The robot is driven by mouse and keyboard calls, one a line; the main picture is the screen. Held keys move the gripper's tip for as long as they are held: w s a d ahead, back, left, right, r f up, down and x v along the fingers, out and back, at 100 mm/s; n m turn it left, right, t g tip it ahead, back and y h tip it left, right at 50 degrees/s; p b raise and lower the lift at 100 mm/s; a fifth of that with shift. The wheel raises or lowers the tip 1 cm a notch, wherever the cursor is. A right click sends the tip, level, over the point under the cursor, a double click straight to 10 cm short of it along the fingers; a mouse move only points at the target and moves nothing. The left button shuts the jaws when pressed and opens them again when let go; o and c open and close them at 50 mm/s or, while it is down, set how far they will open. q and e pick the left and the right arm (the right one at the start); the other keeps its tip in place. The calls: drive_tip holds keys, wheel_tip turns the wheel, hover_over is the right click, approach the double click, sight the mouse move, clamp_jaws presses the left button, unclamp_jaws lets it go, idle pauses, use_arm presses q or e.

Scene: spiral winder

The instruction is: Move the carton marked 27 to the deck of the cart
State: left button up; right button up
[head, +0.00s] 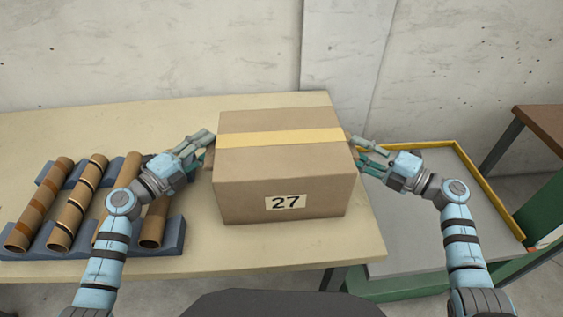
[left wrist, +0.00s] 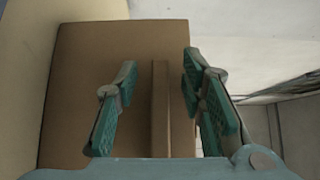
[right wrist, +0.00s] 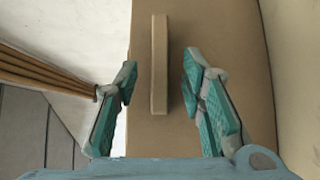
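The carton marked 27 (head: 290,180) is a brown box with yellow tape, upright on the table, its label facing me. A bar-like handle on its side shows in the left wrist view (left wrist: 160,110) and another in the right wrist view (right wrist: 159,65). My left gripper (head: 204,149) is open at the carton's left side, its fingers apart on both sides of the handle. My right gripper (head: 357,148) is open at the right side, fingers likewise either side of that handle. The cart's grey deck (head: 410,240) with a yellow rim lies right of the table.
The pale table (head: 290,258) carries a blue rack (head: 168,240) with several brown tubes at the left, close to my left arm. The visible cart deck is empty. A brown-topped green stand (head: 545,125) is at the far right. A concrete wall is behind.

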use_arm(q)
clamp_jaws()
use_arm(e)
clamp_jaws()
use_arm(q)
drive_tip(key=shift+r, duration=0.1)
use_arm(e)
drive_tip(key=shift+r, duration=0.15)
